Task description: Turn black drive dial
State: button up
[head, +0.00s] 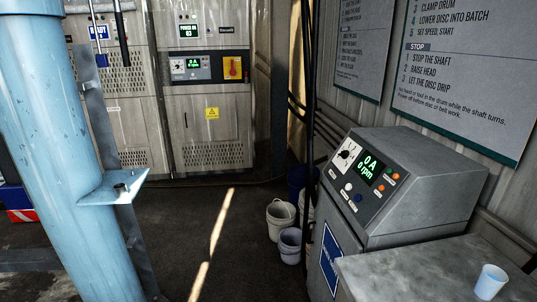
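A grey control console (414,176) stands at the right with a sloping front panel. A small black dial (345,154) sits on a white square plate at the panel's upper left. Its exact pointer position is too small to read. Beside it a display (370,168) shows green "0 A" and "0 rpm". Another small dial (178,64) on a light plate shows on the panel of the cabinet at the back, next to a small screen. My gripper is not in view.
A thick light-blue column (62,130) with a bracket (114,188) fills the left. Several buckets (281,217) stand on the floor left of the console. A grey bench (440,268) with a pale blue cup (490,281) is at front right. The middle floor is clear.

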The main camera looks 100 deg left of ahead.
aim_at(345, 154)
jog(key=j+u, duration=0.1)
jog(key=u, duration=2)
